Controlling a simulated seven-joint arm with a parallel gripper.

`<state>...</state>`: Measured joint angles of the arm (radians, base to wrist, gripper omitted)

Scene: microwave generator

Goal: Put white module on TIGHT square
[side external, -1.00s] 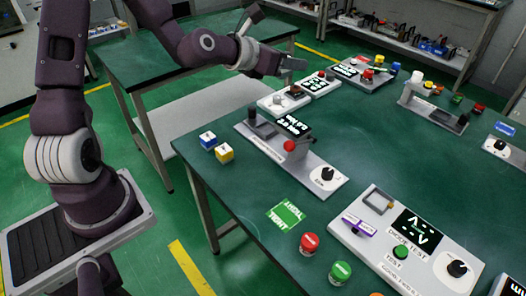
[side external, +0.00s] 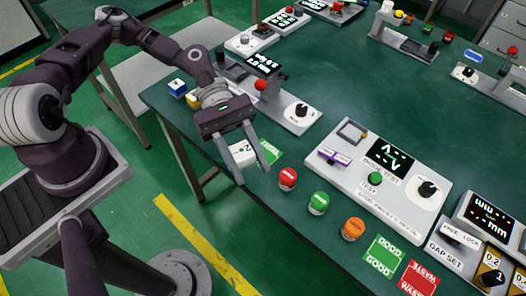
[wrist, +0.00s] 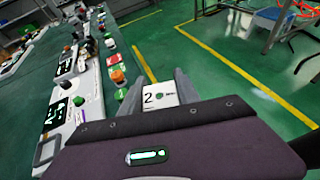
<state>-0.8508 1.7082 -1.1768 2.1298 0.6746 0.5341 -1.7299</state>
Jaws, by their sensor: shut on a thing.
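My gripper (side external: 250,168) is shut on the white module (side external: 241,151) at the near left edge of the bench. In the wrist view the white module (wrist: 160,95) sits between the two fingers (wrist: 158,82), with a "2" and a small dark green mark on its face. The green TIGHT square (side external: 269,152) shows just right of the module, partly hidden by a finger. I cannot tell whether the module is above the square's edge or touching the bench.
Red (side external: 288,179), green (side external: 318,203) and orange (side external: 352,229) buttons stand right of my gripper. The index test panel (side external: 400,195) lies beyond them. Green GOOD (side external: 383,256) and red WASTE (side external: 420,280) squares lie front right.

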